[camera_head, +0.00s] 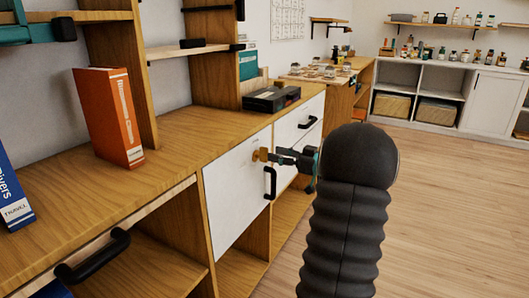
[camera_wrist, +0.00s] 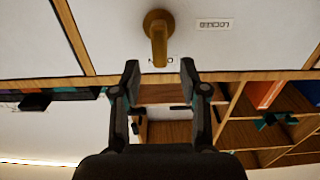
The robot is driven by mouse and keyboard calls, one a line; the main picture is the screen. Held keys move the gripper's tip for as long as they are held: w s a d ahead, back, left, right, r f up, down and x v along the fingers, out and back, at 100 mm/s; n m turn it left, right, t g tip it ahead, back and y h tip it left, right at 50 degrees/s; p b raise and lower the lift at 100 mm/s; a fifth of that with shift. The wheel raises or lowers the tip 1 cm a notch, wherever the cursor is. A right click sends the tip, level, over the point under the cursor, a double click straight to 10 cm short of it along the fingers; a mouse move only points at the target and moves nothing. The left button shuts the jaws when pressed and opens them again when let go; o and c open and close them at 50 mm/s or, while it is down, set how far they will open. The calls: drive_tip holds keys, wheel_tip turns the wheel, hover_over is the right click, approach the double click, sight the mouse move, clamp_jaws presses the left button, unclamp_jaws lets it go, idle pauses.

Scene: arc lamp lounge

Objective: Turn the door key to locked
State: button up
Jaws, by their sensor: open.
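The brass-coloured door key (camera_head: 257,155) sticks out of the upper part of a white cabinet door (camera_head: 232,190) below the wooden counter. In the wrist view the key (camera_wrist: 158,32) has a round base, and its shank or bow points down the picture. My gripper (camera_head: 277,156) is close in front of the key. In the wrist view my gripper (camera_wrist: 160,68) is open, with one fingertip on each side of the key's near end. I see no clear contact. A small label (camera_wrist: 214,24) is beside the key; its text is upside down and hard to read.
An orange book (camera_head: 108,117) and a black box (camera_head: 272,98) stand on the counter (camera_head: 180,150). The wooden floor (camera_head: 440,220) to the right is clear.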

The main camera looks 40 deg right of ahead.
sight(264, 162)
drive_tip(key=shift+x, duration=2.6)
clamp_jaws()
